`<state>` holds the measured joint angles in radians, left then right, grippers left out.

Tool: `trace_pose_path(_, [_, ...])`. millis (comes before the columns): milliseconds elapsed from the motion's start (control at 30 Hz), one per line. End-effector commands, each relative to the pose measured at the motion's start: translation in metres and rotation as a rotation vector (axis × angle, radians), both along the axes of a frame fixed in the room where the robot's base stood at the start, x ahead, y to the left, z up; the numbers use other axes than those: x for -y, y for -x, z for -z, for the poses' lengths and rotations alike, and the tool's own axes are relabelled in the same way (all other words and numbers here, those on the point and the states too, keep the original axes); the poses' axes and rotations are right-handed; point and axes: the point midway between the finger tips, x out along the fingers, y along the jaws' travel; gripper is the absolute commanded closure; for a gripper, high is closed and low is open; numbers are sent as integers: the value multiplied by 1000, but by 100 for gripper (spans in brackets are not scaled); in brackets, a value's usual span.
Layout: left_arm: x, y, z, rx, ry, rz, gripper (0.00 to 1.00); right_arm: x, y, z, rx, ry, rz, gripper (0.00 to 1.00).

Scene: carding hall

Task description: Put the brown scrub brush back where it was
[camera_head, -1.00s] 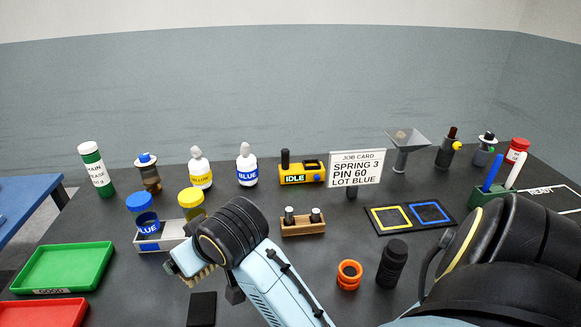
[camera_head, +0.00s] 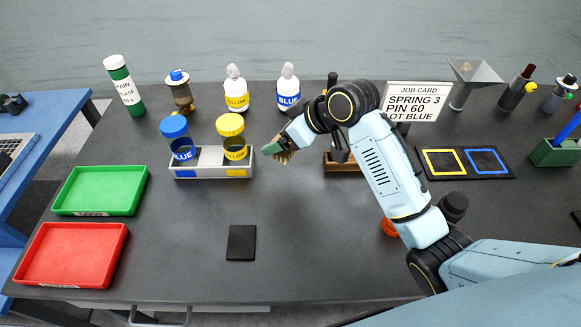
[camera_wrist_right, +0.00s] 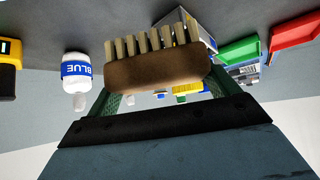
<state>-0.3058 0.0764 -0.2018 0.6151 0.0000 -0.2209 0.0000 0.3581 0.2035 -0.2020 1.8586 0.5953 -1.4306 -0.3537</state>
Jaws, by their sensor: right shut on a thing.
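The brown scrub brush (camera_wrist_right: 158,70), a wooden block with pale bristles, lies across the jaws in the right wrist view. A small part of the brush (camera_head: 285,157) shows in the head view. My right gripper (camera_head: 273,149) is shut on it, just right of the grey caddy's end. The green fingers show on both sides of the brush in the wrist view. A black rectangular pad (camera_head: 241,243) lies bare on the table in front of the caddy. My left gripper is not in view.
The grey caddy (camera_head: 210,172) holds a blue-lidded jar (camera_head: 175,128) and a yellow-lidded jar (camera_head: 231,125). Green (camera_head: 66,205) and red (camera_head: 40,270) trays lie at left. Bottles stand behind. The table around the pad is clear.

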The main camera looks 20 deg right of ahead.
Motion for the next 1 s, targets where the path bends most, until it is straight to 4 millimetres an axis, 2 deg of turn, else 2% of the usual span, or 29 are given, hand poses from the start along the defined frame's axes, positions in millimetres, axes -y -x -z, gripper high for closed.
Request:
trace_pose_path(100, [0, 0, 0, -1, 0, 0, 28, 3, -18, 3, 0, 2, -103, 50])
trace_pose_path(233, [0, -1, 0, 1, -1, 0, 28, 4, -27, 5, 1, -2, -159, 50])
trace_pose_path(333, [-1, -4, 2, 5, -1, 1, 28, 4, -29, 18, -3, -5, -174, 50])
trace_pose_path(533, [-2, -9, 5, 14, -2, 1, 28, 4, -28, 55, -3, -7, -174, 50])
trace_pose_path(767, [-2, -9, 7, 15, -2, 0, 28, 4, -29, 74, -1, -6, -173, 50])
trace_pose_path(1000, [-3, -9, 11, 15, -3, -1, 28, 5, -28, 105, -2, -6, -172, 50])
